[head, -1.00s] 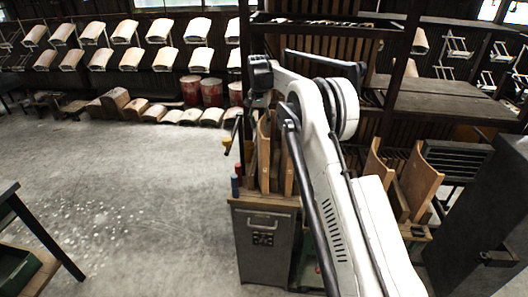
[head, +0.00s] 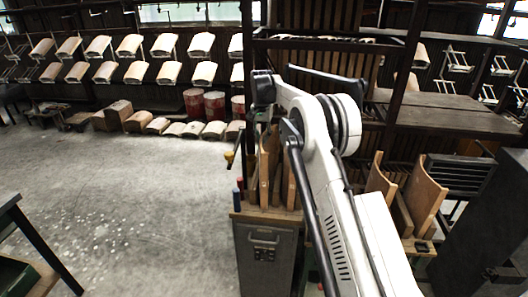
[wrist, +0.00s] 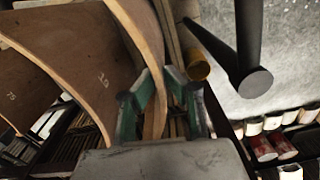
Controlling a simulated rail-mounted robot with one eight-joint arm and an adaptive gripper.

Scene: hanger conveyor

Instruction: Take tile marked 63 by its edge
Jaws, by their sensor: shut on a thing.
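My gripper (wrist: 160,90) has two green fingers, closed on the edge of a curved wooden tile (wrist: 154,55) in the wrist view. Another curved tile (wrist: 30,75), with a mark like 75, stands further left. I cannot make out 63 on any tile. In the head view, upright curved tiles (head: 264,178) stand on a grey cabinet, below my wrist; the fingertips are hidden there.
The grey cabinet (head: 262,262) stands below, with small red and blue items at its left edge. More curved tiles (head: 426,190) stand to the right. Dark rack posts (head: 246,60) rise close behind. An orange-brown cylinder (wrist: 197,66) is right of the fingers. Open floor lies left.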

